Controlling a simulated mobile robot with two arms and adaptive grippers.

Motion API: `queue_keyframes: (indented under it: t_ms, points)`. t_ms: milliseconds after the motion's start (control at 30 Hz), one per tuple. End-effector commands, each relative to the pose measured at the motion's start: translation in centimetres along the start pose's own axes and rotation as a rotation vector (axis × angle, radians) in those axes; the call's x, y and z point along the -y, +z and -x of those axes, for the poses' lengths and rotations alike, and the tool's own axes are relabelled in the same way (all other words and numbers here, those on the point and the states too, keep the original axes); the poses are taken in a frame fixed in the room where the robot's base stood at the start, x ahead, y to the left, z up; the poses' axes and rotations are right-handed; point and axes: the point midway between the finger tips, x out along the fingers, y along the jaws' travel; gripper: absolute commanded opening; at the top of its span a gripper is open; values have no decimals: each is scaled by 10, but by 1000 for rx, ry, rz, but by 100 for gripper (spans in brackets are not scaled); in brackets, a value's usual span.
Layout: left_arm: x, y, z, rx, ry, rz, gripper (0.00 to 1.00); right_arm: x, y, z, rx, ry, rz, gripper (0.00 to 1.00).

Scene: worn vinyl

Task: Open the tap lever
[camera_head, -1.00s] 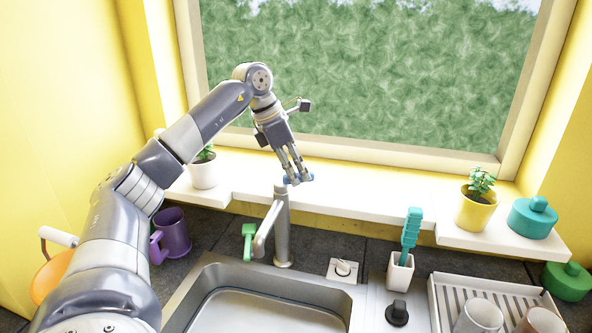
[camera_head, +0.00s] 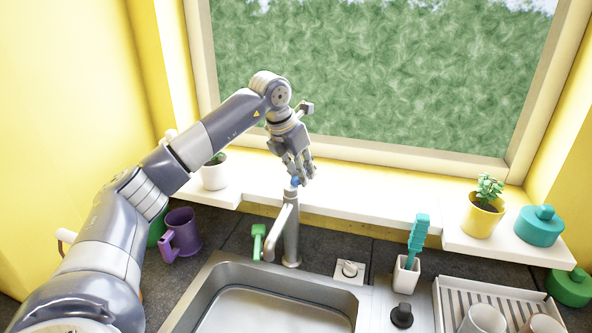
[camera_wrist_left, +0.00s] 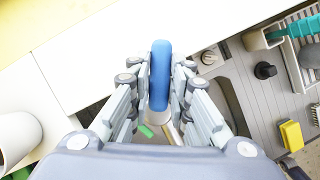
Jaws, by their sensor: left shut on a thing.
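The metal tap (camera_head: 291,230) stands behind the sink, its spout reaching forward over the basin. Its blue lever (camera_head: 295,181) is at the top of the tap, mostly hidden by my fingers in the head view. In the left wrist view the blue lever (camera_wrist_left: 160,75) lies lengthwise between the fingers. My left gripper (camera_head: 299,179) is shut on the lever from above, with a finger on each side of it (camera_wrist_left: 160,88). My right gripper is not in view.
The steel sink (camera_head: 220,275) lies in front of the tap. A green-handled tool (camera_head: 258,240) stands close left of the tap, with a purple mug (camera_head: 182,233) farther left. A brush holder (camera_head: 406,275) and dish rack (camera_head: 447,300) are at right. The white sill (camera_head: 370,205) runs behind.

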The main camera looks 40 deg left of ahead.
Motion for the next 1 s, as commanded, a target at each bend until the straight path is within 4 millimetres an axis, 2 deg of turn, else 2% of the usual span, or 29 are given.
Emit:
queue_keyframes:
  t_ms: [400,1000]
  points:
    - [-9,1,2,8,86,203,0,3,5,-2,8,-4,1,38]
    - [-11,1,3,9,102,242,0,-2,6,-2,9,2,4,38]
